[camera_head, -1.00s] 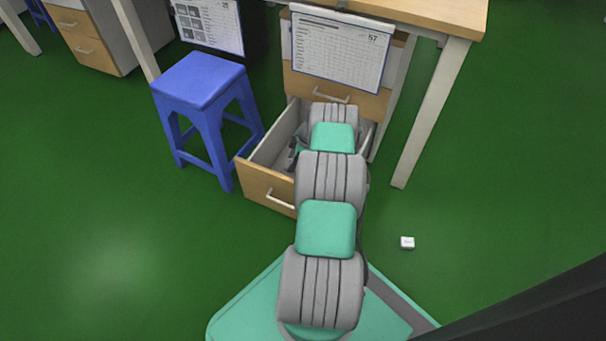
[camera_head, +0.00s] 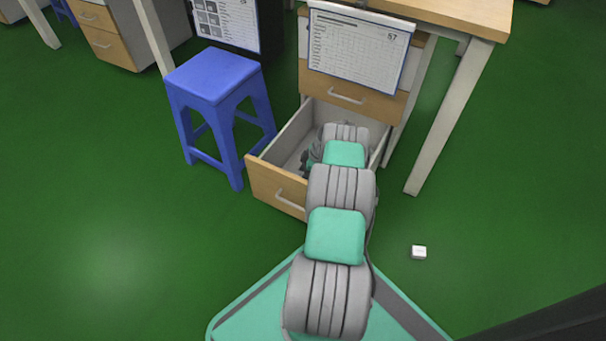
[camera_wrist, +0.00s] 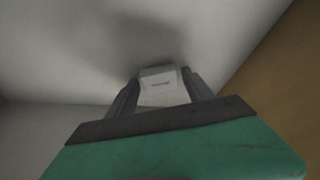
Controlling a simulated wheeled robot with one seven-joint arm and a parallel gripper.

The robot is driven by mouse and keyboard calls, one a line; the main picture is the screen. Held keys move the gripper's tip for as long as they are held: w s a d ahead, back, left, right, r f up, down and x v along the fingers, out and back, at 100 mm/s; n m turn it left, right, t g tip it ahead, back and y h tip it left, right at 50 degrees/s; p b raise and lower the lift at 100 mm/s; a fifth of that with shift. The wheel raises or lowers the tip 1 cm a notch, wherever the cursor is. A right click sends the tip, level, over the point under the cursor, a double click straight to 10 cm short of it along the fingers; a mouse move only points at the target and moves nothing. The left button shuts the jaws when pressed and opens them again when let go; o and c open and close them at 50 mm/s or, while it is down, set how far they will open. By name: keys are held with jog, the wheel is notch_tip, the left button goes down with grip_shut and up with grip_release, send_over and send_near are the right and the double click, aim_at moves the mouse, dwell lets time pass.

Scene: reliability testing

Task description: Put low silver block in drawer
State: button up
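The drawer (camera_head: 272,188) is pulled open, with a wooden front and grey inner walls. My arm reaches down into it, and my gripper (camera_head: 309,158) is low inside, partly hidden by the arm. In the wrist view my gripper (camera_wrist: 162,84) has a pale silver block (camera_wrist: 162,88) with a small dark label between its fingers. Both fingers appear to touch its sides. A grey drawer surface lies just beyond the block; I cannot tell whether the block touches it. A small whitish block (camera_head: 419,252) lies on the green floor, right of my arm.
A blue stool (camera_head: 213,80) stands left of the drawer. A table leg (camera_head: 450,115) stands to the right. The green floor is mostly clear.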

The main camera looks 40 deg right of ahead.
jog(key=shift+o, duration=0.5)
jog(key=shift+r, duration=0.15)
jog(key=p+v, duration=0.5)
jog(key=v, duration=0.7)
jog(key=w+a+r+m+g+h, duration=0.1)
jog(key=w+a+r+m, duration=0.25)
jog(key=a+r, duration=1.9)
jog(key=s+a+r+m+h, duration=0.1)
jog(key=s+a+r+m, duration=0.1)
jog(key=s+a+r, duration=0.45)
jog(key=s+a+r+m, duration=0.3)
jog(key=s+a, duration=0.7)
jog(key=s, duration=0.2)
jog(key=shift+s+h, duration=0.35)
jog(key=shift+h, duration=0.05)
